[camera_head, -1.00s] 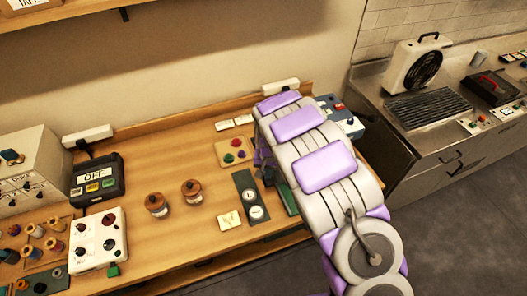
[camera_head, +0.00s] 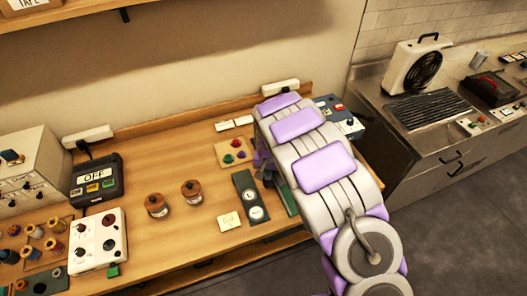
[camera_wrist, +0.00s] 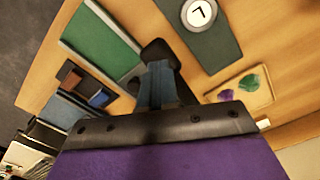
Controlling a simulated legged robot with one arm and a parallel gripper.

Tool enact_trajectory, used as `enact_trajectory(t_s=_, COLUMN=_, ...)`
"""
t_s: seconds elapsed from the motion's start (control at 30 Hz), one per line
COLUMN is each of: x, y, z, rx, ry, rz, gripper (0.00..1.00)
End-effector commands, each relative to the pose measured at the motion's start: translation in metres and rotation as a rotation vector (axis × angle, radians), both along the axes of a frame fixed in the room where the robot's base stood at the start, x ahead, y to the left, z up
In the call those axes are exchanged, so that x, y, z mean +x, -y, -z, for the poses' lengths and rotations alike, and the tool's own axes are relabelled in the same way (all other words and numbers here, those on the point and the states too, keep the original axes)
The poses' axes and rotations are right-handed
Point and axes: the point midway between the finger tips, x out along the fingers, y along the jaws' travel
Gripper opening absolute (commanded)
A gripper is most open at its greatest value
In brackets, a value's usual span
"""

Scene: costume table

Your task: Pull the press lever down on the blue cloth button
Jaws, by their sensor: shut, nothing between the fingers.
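My gripper (camera_wrist: 158,78) is shut and empty in the wrist view, pointing down over the table beside a green flat panel (camera_wrist: 100,38). The panel also shows at the edge of my arm in the head view (camera_head: 287,203). A small brown block and a blue block (camera_wrist: 99,97) lie left of my fingers; I cannot tell whether the blue one is the cloth button. A dark shape lies around my fingertips, and I cannot tell whether it is part of a press lever. My arm hides much of this area in the head view.
A dark panel with round dials (camera_head: 250,200) and a tray of coloured buttons (camera_head: 233,153) lie left of my arm. Two lidded jars (camera_head: 157,205) stand further left. A blue-grey box (camera_head: 340,118) is behind my arm.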

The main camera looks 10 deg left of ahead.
Motion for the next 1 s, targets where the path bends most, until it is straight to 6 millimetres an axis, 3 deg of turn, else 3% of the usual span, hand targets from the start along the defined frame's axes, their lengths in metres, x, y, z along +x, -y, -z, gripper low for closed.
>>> enact_trajectory(t_s=0.37, x=0.000, y=0.000, z=-0.004, rx=0.000, ry=0.000, rz=0.000, gripper=0.00)
enact_trajectory(t_s=1.0, x=0.000, y=0.000, z=-0.061, rx=0.001, ry=0.003, rz=-0.001, gripper=0.00)
